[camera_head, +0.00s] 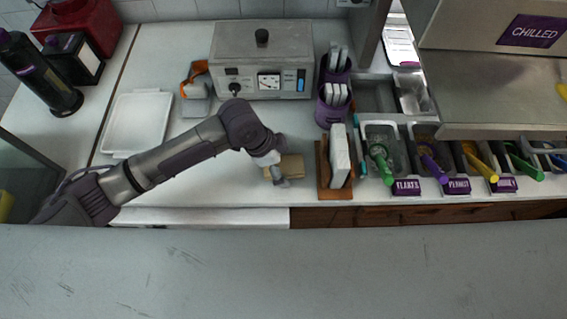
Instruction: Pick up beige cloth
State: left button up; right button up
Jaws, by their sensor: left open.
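The beige cloth (293,170) lies on the white counter, left of the wooden holder. It looks like a small folded rectangle. My left arm comes in from the left, and my left gripper (280,180) is at the cloth's left part, covering some of it. The gripper is open. I cannot tell whether its fingers touch the cloth. My right gripper is not in view.
A wooden holder (324,180) with a white slab stands close right of the cloth. Topping bins with coloured scoops (379,160) line the right. A metal appliance (262,62) stands behind. A white tray (134,122) lies left. The counter's front edge is near.

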aim_at(282, 164)
pick_arm(q)
jog(key=c, duration=1.2)
jog(key=shift+r+b, duration=0.3)
notch_tip(282, 164, up, 10)
jog(key=shift+f+b, duration=0.1)
jog(key=shift+b, duration=0.45)
